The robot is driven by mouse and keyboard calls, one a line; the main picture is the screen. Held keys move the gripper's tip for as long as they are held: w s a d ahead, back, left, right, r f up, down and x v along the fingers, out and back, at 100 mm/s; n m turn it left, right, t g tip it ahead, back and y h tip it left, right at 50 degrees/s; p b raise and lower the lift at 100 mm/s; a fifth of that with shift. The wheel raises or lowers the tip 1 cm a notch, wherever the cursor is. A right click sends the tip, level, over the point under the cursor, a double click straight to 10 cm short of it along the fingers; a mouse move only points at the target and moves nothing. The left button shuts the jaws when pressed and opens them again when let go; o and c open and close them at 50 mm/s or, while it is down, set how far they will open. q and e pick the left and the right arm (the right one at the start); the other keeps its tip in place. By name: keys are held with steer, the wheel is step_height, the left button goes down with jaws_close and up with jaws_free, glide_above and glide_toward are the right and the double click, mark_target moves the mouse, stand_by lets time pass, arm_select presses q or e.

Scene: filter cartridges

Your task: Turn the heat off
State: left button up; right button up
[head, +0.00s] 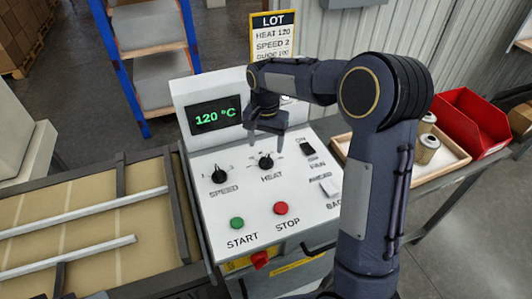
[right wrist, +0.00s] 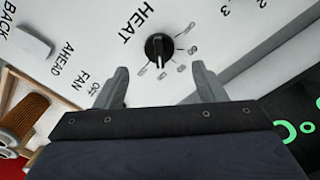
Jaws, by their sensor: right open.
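The black HEAT knob (head: 266,162) sits on the white control panel (head: 207,256), right of the black SPEED knob (head: 218,176). My right gripper (head: 267,141) is open above the panel, close to the HEAT knob. In the right wrist view the HEAT knob (right wrist: 158,47) lies just beyond the open fingertips (right wrist: 160,71), about midway between them, with nothing held. Its pale pointer line faces down the picture toward the scale marks, whose figures are too small to read surely. The display (head: 215,115) reads 120 °C in green. My left gripper is not in view.
The green START (head: 237,223) and red STOP (head: 281,208) buttons are nearer the front. A black FAN switch (head: 308,149) and a pale AHEAD/BACK switch (head: 330,187) are at right. The LOT sign (head: 274,38) stands behind. A conveyor (head: 100,215) adjoins the left side.

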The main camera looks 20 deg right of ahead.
mark_target(266, 158)
step_height(266, 158, down, 6)
steer(key=shift+f+p, duration=0.2)
steer(key=shift+p, duration=0.2)
steer(key=shift+c, duration=0.3)
steer(key=c, duration=0.9)
